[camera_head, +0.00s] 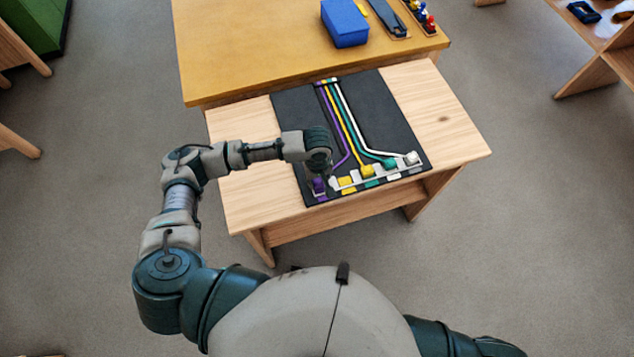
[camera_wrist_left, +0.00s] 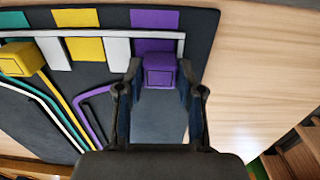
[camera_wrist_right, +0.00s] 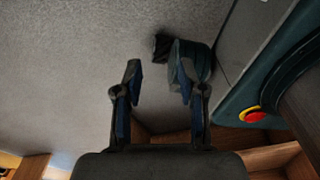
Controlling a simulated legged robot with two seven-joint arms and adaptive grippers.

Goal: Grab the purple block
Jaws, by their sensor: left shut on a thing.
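The purple block (camera_head: 318,185) is at the near left corner of the black mat (camera_head: 362,115), by a purple patch. In the left wrist view the purple block (camera_wrist_left: 159,71) sits between the fingertips of my left gripper (camera_wrist_left: 157,80), which is shut on it. The head view shows my left gripper (camera_head: 319,166) pointing down over the block, hiding part of it. My right gripper (camera_wrist_right: 158,75) is open and empty, away from the table over the floor.
Yellow (camera_head: 367,170), teal (camera_head: 389,163) and white (camera_head: 411,157) blocks stand right of the purple one, at the ends of coloured strips on the mat. A blue box (camera_head: 345,22) stands on the yellow table behind. Bare wood lies either side of the mat.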

